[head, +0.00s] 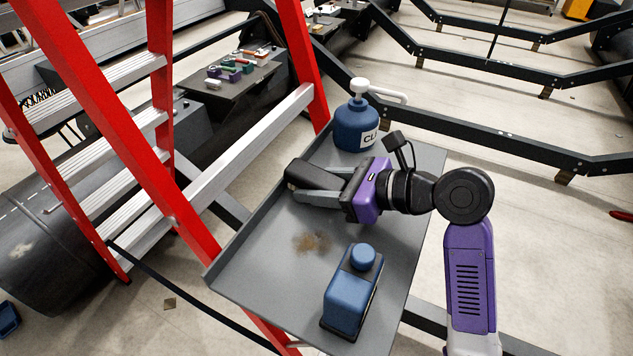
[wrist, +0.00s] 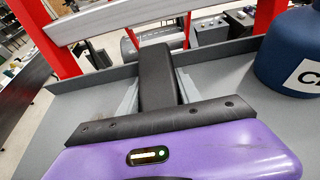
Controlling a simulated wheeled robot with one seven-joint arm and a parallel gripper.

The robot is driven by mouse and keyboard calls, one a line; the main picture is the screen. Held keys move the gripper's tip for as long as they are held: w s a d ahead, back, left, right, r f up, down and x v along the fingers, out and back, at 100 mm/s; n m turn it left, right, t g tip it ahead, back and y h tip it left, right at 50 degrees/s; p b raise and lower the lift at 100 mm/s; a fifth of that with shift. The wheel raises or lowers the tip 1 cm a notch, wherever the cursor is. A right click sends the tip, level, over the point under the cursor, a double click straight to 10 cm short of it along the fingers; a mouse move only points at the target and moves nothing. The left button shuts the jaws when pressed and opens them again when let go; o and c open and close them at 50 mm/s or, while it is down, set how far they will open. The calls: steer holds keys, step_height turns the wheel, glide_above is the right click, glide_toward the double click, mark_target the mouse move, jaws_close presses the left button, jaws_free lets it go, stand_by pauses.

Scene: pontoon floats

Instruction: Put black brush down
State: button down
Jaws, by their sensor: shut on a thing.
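The black brush (head: 303,172) is a dark block at the left end of my gripper (head: 322,188) in the head view. My gripper is shut on it, with a grey finger on each side. In the wrist view the brush (wrist: 156,72) stretches away between the two fingers (wrist: 158,92). It is over the grey tray (head: 265,232), close to the raised left rim. I cannot tell whether its underside touches the tray surface. The brush's bristles are hidden.
A blue jug (head: 356,125) with a white pump top stands at the tray's far end. A blue block with a round knob (head: 347,300) sits at the near end. A brown dirt patch (head: 311,242) lies between. A red ladder (head: 165,140) stands along the left.

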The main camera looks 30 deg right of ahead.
steer(key=shift+s+f, duration=0.1)
steer(key=shift+f, duration=0.45)
steer(key=c, duration=0.7)
jaws_free()
steer(key=v, duration=0.8)
steer(key=shift+r+b, duration=0.35)
